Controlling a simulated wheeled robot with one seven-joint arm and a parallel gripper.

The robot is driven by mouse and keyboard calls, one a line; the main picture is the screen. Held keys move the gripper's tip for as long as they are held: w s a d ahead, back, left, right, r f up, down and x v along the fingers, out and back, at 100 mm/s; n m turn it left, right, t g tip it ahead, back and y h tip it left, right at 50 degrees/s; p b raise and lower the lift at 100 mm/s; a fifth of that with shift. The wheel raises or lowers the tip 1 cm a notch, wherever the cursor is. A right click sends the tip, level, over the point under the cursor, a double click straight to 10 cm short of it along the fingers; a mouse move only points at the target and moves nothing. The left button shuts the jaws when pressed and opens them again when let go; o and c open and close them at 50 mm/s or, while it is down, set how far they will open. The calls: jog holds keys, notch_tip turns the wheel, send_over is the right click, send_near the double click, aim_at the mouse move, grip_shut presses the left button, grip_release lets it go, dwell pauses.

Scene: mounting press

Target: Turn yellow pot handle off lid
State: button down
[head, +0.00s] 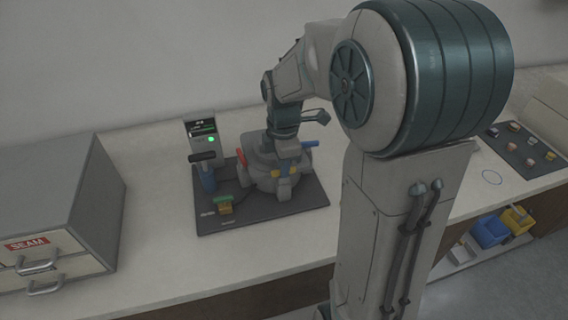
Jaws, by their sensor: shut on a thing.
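The grey round pot (256,181) stands on a dark base plate on the bench. A red handle (240,157) sticks out at its left and a blue handle (310,144) at its right. The yellow handle (275,174) is at the pot's front side, with yellow showing on both sides of my gripper. My gripper (284,186) points down over it and is shut on it. The gripper hides the middle of the yellow handle and part of the lid, so I cannot tell how far the handle is turned.
A control box (204,138) with a green light stands behind left, near a black-topped blue lever (207,175). A grey drawer cabinet (60,205) stands left. A parts mat (525,160) lies far right.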

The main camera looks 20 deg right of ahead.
jog(key=shift+w+r, duration=0.1)
jog(key=c, duration=1.5)
grip_release()
notch_tip(320, 180, up, 14)
jog(key=shift+f, duration=0.1)
